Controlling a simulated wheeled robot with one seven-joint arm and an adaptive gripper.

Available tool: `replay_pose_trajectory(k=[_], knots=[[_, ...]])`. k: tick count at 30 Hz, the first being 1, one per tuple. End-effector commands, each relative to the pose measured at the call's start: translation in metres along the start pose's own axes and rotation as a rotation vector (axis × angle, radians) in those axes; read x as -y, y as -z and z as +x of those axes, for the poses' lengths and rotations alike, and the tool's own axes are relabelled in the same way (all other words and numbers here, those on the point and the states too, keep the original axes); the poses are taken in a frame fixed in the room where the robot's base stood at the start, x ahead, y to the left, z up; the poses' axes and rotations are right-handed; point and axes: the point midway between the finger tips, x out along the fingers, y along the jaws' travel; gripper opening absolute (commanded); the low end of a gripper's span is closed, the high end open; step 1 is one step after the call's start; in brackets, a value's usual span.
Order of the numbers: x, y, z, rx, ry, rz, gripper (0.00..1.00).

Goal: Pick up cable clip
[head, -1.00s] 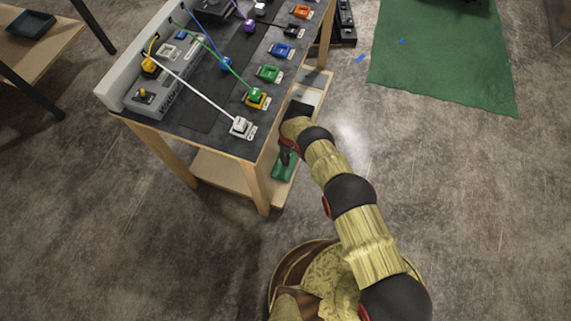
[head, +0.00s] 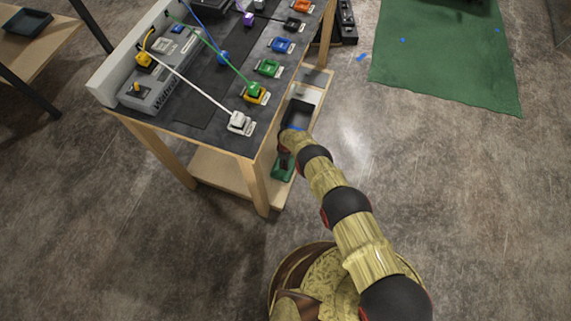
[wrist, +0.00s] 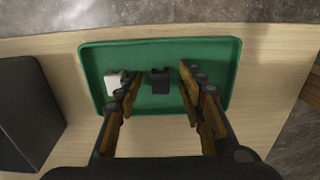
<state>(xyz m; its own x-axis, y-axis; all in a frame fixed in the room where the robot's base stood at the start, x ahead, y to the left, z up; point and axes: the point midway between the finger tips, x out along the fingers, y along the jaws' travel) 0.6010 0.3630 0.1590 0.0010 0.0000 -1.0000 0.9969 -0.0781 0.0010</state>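The wrist view shows a small dark clip-shaped piece (wrist: 160,80) and a small white clip-shaped piece (wrist: 116,81) in a shallow green tray (wrist: 220,52). I cannot tell which of them is meant by the cable clip. My gripper (wrist: 160,76) is open and empty above the tray. The dark piece lies between its fingers as seen from the wrist. The white piece is just left of the left finger, partly hidden by it. In the head view the green tray (head: 283,172) shows on the lower shelf, and my gripper (head: 284,152) is at the console table's right edge, mostly hidden.
A black bin (head: 297,114) stands on the shelf behind the tray and also shows in the wrist view (wrist: 26,112). The console tabletop (head: 205,128) with cables and coloured plugs overhangs left of my arm.

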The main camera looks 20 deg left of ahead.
Motion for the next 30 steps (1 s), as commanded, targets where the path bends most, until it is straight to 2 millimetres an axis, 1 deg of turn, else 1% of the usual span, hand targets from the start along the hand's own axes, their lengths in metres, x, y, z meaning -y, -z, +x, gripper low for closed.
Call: replay_pose_trajectory(k=[2,18,26,30], knots=[[0.0,0.0,0.0,0.0,0.0,0.0,0.37],[0.0,0.0,0.0,0.0,0.001,0.0,0.07],[0.0,0.0,-0.002,0.0,0.0,0.0,0.07],[-0.001,0.0,-0.011,0.0,0.0,0.0,0.07]])
